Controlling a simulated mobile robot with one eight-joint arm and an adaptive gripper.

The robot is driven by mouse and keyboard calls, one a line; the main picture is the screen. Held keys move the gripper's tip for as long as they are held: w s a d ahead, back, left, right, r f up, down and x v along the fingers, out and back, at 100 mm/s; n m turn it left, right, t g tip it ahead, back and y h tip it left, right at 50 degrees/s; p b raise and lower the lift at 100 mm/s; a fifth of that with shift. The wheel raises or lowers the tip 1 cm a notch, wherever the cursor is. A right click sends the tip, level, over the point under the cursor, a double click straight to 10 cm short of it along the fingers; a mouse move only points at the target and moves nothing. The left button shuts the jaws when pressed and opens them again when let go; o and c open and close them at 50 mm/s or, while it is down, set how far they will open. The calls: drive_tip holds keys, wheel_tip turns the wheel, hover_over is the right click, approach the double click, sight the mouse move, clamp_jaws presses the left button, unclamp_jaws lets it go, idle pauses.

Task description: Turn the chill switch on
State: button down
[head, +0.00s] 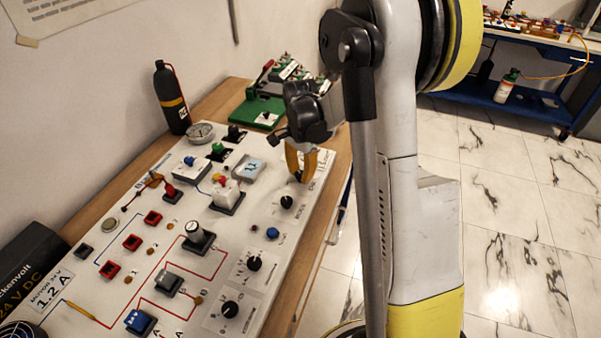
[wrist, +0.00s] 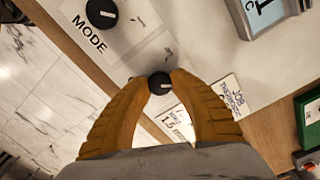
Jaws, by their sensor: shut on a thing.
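A small black rotary knob with a pale pointer line sits on the white panel; in the wrist view the knob (wrist: 159,83) is between my fingertips. I take it as the chill switch, but the small print beside it is too small to read. My gripper (wrist: 158,80) has its orange fingers closed on the knob from both sides. In the head view my gripper (head: 299,170) points down at the far right edge of the panel, and its fingers mostly hide the knob.
A larger black knob marked MODE (wrist: 102,12) is close by; it also shows in the head view (head: 287,202). The white panel (head: 120,270) carries several switches and knobs. A green device (head: 262,112) and a black bottle (head: 171,98) stand behind. Tiled floor is at right.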

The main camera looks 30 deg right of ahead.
sight(300, 174)
idle(0.4)
drive_tip(key=c, duration=1.1)
unclamp_jaws()
drive_tip(key=shift+o, duration=0.2)
wheel_tip(300, 174, up, 12)
